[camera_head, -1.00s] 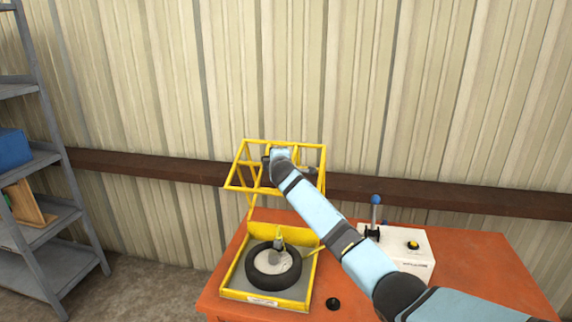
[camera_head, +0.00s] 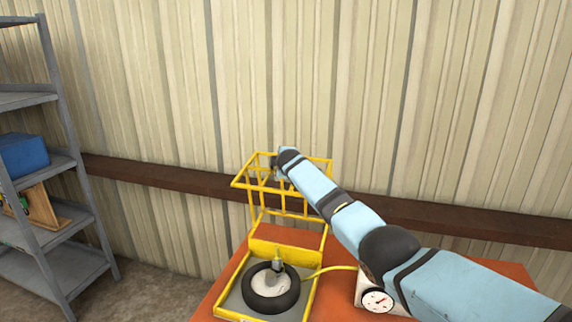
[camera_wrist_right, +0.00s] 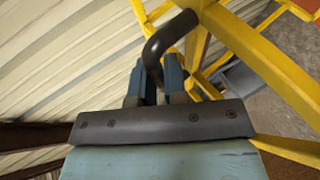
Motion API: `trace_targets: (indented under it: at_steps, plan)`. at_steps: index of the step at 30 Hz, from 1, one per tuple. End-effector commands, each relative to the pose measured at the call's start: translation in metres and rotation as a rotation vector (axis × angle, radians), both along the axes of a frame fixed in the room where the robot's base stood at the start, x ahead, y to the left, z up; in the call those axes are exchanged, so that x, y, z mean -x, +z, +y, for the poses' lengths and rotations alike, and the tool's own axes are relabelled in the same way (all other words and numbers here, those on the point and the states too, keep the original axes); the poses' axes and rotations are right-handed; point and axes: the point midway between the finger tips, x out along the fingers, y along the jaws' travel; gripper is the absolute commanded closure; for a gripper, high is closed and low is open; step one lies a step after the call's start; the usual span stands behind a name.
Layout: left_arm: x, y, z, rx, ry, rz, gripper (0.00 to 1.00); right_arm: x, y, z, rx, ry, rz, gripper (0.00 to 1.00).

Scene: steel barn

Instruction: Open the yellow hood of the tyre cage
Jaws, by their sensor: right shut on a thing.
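The yellow hood (camera_head: 254,207), a frame of bars, stands raised above the cage's yellow-rimmed base (camera_head: 308,298). It rises from the back edge of the base, with its barred top well above the tyre. A black tyre (camera_head: 252,296) with a pale hub lies flat and uncovered in the base. My right gripper (camera_head: 279,166) is at the top of the hood, partly hidden by my arm. In the right wrist view its fingers (camera_wrist_right: 154,78) are shut on the hood's black bent handle (camera_wrist_right: 166,38). My left gripper is not in view.
The cage stands on an orange table (camera_head: 222,288). A white box with a round gauge (camera_head: 377,301) is right of the cage, partly behind my arm; a yellow hose (camera_head: 335,268) runs towards it. The ribbed wall is behind. A grey shelf (camera_head: 45,170) stands at left.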

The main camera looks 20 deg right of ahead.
Motion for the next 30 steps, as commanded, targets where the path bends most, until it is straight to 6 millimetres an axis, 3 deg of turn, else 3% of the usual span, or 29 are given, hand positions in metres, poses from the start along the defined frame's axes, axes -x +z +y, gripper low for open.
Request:
trace_targets:
  at_steps: [16, 17, 18, 30]
  plan:
    - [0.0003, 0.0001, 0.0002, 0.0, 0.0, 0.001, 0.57, -0.0022, -0.0009, 0.0005, -0.005, -0.001, 0.01, 1.0]
    - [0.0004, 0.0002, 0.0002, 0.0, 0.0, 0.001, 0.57, -0.0022, -0.001, 0.0006, -0.005, -0.001, 0.01, 0.83]
    - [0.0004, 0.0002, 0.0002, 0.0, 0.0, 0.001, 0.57, -0.0022, -0.0009, 0.0005, -0.005, -0.001, 0.01, 0.78]
    - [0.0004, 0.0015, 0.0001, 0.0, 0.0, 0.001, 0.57, 0.0003, 0.0004, 0.0007, -0.005, -0.001, 0.009, 0.78]
